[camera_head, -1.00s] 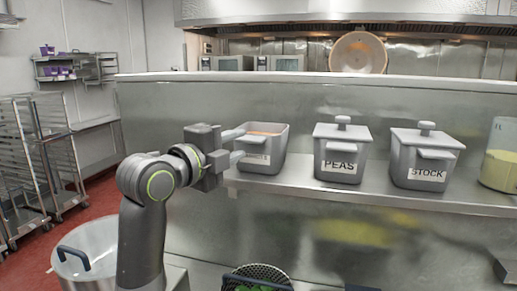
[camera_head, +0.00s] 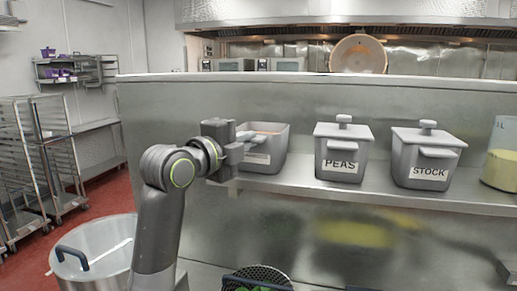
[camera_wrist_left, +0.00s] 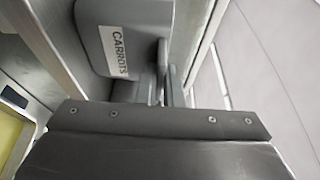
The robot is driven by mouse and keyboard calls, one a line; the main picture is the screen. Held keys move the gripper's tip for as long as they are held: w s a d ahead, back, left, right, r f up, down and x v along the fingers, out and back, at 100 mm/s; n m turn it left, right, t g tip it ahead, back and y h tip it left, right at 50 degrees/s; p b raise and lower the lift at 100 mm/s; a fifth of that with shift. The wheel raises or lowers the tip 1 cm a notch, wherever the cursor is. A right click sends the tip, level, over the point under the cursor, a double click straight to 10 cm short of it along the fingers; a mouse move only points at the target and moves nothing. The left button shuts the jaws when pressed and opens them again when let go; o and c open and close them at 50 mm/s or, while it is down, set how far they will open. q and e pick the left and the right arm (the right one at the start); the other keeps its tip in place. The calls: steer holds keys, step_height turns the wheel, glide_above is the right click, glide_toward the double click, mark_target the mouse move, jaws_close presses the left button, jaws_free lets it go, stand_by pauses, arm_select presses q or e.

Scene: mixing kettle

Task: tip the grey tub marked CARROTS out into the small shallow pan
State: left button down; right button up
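The grey tub marked CARROTS (camera_head: 270,146) stands upright and lidless on the steel shelf, with orange contents at its top. Its CARROTS label (camera_wrist_left: 116,51) is readable in the left wrist view; in the head view the gripper partly covers the tub's front left. My left gripper (camera_head: 246,138) is at the tub's handle (camera_wrist_left: 162,55), its fingers close together on either side of it, and it looks shut on it. The fingers also show in the left wrist view (camera_wrist_left: 165,88). My right gripper is not in view. I cannot make out the small shallow pan.
Lidded grey tubs marked PEAS (camera_head: 341,151) and STOCK (camera_head: 425,157) stand to the right on the shelf (camera_head: 300,181). A clear container with yellow contents (camera_head: 500,165) is at the far right. Below are a large steel pot (camera_head: 98,244) and a dark mesh basket (camera_head: 262,273) with green contents.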

arm_select(q)
steer(key=shift+r, duration=0.15)
step_height(320, 180, up, 6)
steer(key=p, duration=0.3)
stand_by(0.4)
